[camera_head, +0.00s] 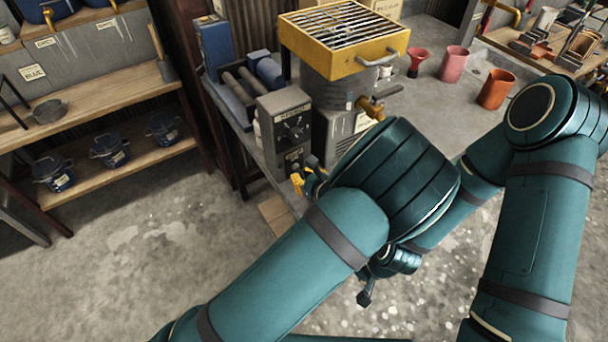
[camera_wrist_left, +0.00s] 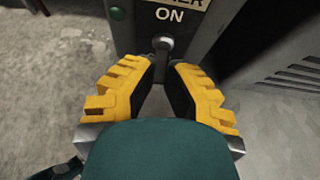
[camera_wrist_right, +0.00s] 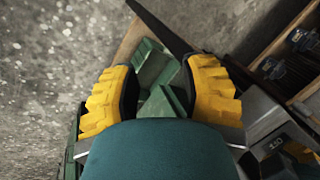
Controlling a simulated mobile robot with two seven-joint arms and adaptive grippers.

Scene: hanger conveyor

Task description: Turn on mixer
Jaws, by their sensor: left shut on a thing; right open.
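The mixer (camera_head: 345,75) has a yellow top with a metal grille and a grey control box (camera_head: 283,118) on its front left. In the left wrist view, a small grey switch lever (camera_wrist_left: 162,44) stands on the box's dark panel under an "ON" label (camera_wrist_left: 170,15). My left gripper (camera_wrist_left: 160,72) is shut around this lever, with a yellow finger on each side. In the head view my left gripper (camera_head: 303,180) is partly hidden by the arm, low on the control box. My right gripper (camera_wrist_right: 160,82) is open, with no thing clearly held.
A red cup (camera_head: 417,61), a pink cup (camera_head: 454,63) and an orange cup (camera_head: 495,88) stand right of the mixer. Wooden shelves (camera_head: 90,85) with blue pots are at the left. Bare concrete floor (camera_head: 140,250) lies in front.

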